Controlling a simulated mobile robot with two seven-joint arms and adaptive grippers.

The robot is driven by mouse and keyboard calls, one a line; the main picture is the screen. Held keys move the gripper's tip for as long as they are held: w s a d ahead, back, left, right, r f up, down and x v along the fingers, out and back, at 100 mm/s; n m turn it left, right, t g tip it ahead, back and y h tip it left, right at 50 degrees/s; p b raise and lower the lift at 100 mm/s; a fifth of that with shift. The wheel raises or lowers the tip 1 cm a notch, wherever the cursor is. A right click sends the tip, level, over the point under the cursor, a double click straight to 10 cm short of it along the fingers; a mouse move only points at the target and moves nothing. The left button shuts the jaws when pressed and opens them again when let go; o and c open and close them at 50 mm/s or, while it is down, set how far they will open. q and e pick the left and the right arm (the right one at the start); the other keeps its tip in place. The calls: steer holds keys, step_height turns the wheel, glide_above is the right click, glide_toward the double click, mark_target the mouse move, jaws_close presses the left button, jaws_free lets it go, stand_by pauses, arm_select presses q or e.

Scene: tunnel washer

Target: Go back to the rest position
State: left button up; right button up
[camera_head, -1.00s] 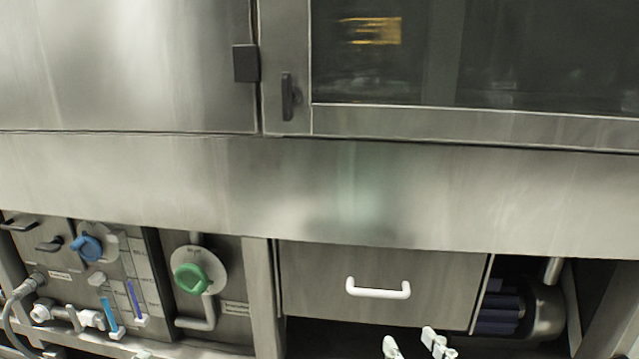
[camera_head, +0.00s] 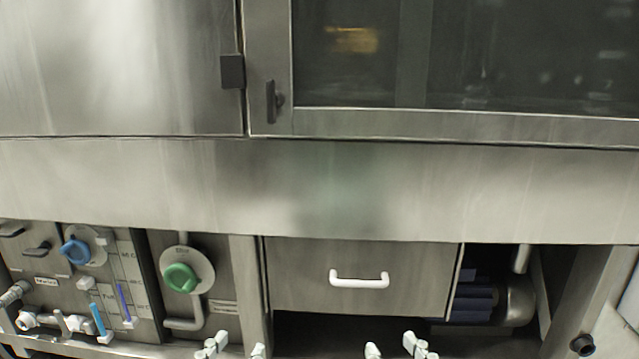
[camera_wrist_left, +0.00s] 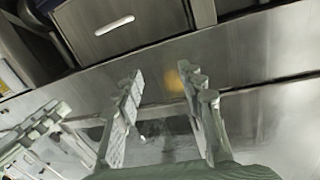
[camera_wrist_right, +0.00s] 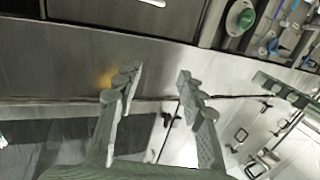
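In the head view my left gripper (camera_head: 235,349) shows only its pale fingertips at the bottom edge, below the panel with the green knob. My right gripper (camera_head: 394,349) shows its fingertips at the bottom edge, below the drawer. Both are clear of the machine. The left wrist view shows the left gripper's fingers (camera_wrist_left: 165,82) spread with nothing between them. The right wrist view shows the right gripper's fingers (camera_wrist_right: 158,80) also spread and empty. Each wrist view also catches the other gripper at its side. My arms are hidden in the head view.
The steel washer fills the view, with a window (camera_head: 480,60) and a black latch (camera_head: 271,101) above. Below are a drawer (camera_head: 300,262) with a white handle (camera_head: 359,280), a green knob (camera_head: 180,278), a blue knob (camera_head: 75,251) and an open bay (camera_head: 475,300) at right.

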arm_select(q)
steer(key=s+a+f+n+g+y+p, duration=0.1)
steer(key=a+f+g+p, duration=0.15)
steer(key=f, duration=0.45)
steer(key=s+a+f+n+g+y+p, duration=0.1)
steer(key=a+f+g+y+p, duration=0.1)
steer(key=f+g+p, duration=0.3)
arm_select(e)
steer(key=s+d+f+g+h+b, duration=0.1)
steer(key=d+f+g+h, duration=0.15)
steer(key=f, duration=0.45)
steer(key=d+f+g+h+b, duration=0.1)
steer(key=d+f+g, duration=0.3)
steer(key=f, duration=0.4)
arm_select(q)
steer(key=s+a+f+g+y+p, duration=0.2)
steer(key=s+a+f+g+p, duration=0.2)
steer(key=s+a+f, duration=0.6)
step_height(320, 180, down, 3)
steer(key=shift+s+a+f+n+g+y, duration=0.15)
steer(key=shift+s+a+n+g+y, duration=0.2)
steer(key=shift+s+g, duration=0.6)
arm_select(e)
steer(key=s+d+f+m+g+h, duration=0.2)
steer(key=s+d+f+g+h, duration=0.1)
steer(key=s+d+f+g, duration=0.4)
steer(key=s+d+f, duration=0.3)
steer(key=s+f, duration=0.1)
steer(key=shift+s+f, duration=0.2)
steer(key=shift+s, duration=0.05)
